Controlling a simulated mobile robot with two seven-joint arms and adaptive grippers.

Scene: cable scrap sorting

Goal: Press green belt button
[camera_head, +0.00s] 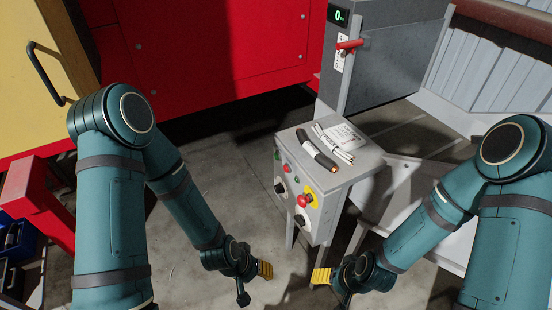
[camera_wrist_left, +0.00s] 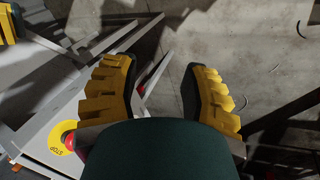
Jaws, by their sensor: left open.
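The control box (camera_head: 343,177) stands on legs in the middle of the head view, its front panel facing left. Small green buttons show on the panel, one near its upper left edge (camera_head: 277,153) and one near its middle (camera_head: 296,179); I cannot read which is the belt button. A red stop button on a yellow plate (camera_head: 306,199) is at the panel's right; it also shows in the left wrist view (camera_wrist_left: 68,138). My left gripper (camera_head: 265,270) is open and empty, below and left of the panel, apart from it. My right gripper (camera_head: 321,276) is below the box; its jaw gap is unclear.
A black marker-like rod (camera_head: 316,151) and white papers (camera_head: 342,136) lie on the box top. A red machine (camera_head: 210,45) fills the back left. Blue bins (camera_head: 18,238) are at far left. Floor left of the box is clear.

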